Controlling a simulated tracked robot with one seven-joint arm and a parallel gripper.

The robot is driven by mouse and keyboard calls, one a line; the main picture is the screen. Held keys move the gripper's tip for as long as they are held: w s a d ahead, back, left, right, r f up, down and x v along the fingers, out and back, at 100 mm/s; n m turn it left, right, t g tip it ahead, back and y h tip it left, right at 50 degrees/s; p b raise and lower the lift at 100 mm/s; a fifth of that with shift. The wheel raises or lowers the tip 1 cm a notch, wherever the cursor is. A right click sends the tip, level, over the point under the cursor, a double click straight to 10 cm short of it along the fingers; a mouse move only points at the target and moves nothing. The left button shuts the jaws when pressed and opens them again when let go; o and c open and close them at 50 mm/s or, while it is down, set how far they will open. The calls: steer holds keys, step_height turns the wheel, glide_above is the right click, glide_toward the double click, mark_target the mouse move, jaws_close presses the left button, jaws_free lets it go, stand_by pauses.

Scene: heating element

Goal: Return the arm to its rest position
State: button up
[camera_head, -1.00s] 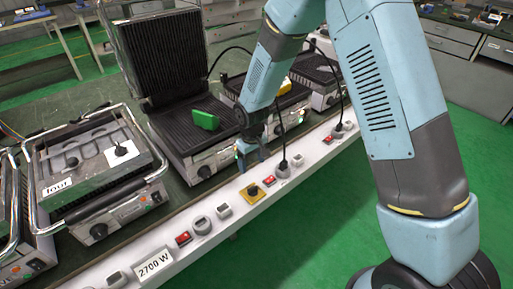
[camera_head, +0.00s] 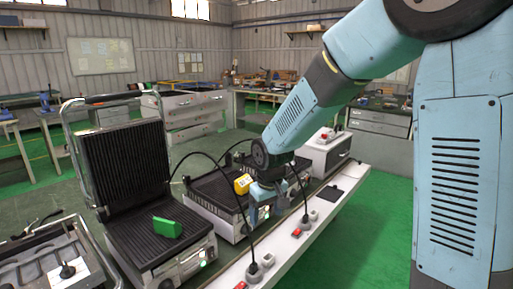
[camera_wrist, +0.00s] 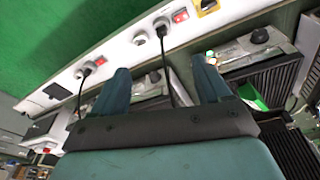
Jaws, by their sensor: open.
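My arm is blue-grey and rises from the right side of the head view, bending over and down toward the bench. My gripper (camera_head: 262,212) hangs at the front edge of the grills, above the white socket strip (camera_head: 322,222). In the wrist view my gripper (camera_wrist: 160,82) shows two blue fingers spread apart with nothing held between them. A black cable (camera_wrist: 167,70) passes behind the gap between the fingers, and I cannot tell how close it is.
An open grill (camera_head: 125,160) holds a green block (camera_head: 167,227). A yellow block (camera_head: 243,184) lies by another grill (camera_head: 215,190). Green floor (camera_head: 375,235) is clear to the right.

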steer(key=s+d+r+m+t, duration=0.25)
steer(key=s+d+r, duration=0.45)
steer(key=d+r, duration=0.5)
steer(key=s+d+r+m, duration=0.2)
steer(key=s+d, duration=0.2)
steer(key=s, duration=0.2)
steer(key=s+d+r+m+t, duration=0.1)
steer(key=s+d+r, duration=0.2)
steer(key=s, duration=0.4)
steer(key=shift+s+d+r+m+h, duration=0.25)
steer(key=shift+s+d+m+h, duration=0.1)
steer(key=shift+d, duration=0.5)
